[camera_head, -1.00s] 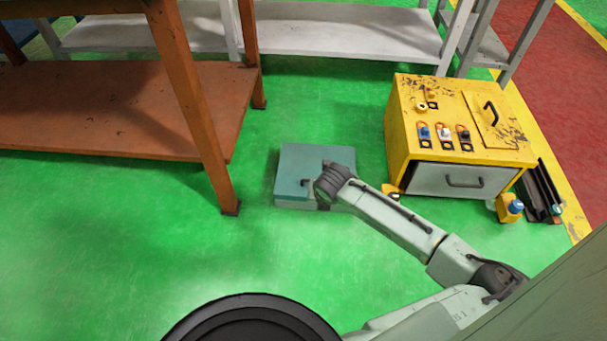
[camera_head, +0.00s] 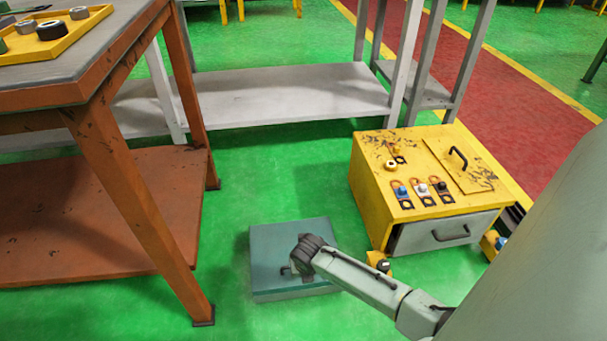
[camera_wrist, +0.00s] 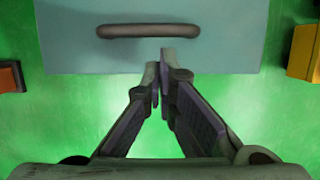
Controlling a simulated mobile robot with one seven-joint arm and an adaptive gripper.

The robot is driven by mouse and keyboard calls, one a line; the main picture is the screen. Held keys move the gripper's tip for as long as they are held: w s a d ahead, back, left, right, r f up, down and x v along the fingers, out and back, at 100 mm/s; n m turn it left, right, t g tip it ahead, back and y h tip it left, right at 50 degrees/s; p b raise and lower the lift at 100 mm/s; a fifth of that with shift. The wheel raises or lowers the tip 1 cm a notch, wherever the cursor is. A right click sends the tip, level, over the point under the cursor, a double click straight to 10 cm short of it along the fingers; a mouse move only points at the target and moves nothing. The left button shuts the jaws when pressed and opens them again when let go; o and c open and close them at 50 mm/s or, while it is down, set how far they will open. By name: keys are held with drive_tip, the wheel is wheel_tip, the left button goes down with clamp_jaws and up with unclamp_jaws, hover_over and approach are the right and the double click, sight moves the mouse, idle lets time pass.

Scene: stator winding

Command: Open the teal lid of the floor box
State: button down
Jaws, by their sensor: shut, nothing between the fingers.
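The floor box (camera_head: 262,296) is a low grey box on the green floor with a flat teal lid (camera_head: 290,235), which lies closed. A dark bar handle (camera_wrist: 148,31) runs across the lid near its front edge in the wrist view. My gripper (camera_wrist: 164,65) is shut and empty, its fingertips over the lid's front edge, just below the handle in the picture. I cannot tell whether the tips touch the lid. In the head view my wrist covers the front right part of the lid and hides the fingers.
A yellow cabinet (camera_head: 372,205) with a grey drawer stands right of the box. An orange-brown workbench (camera_head: 150,215) is to the left, its front leg close by. A grey shelf (camera_head: 290,95) stands behind.

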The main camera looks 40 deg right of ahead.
drive_tip(key=shift+b+x, duration=0.35)
drive_tip(key=shift+x, duration=1.6)
drive_tip(key=shift+r, duration=0.1)
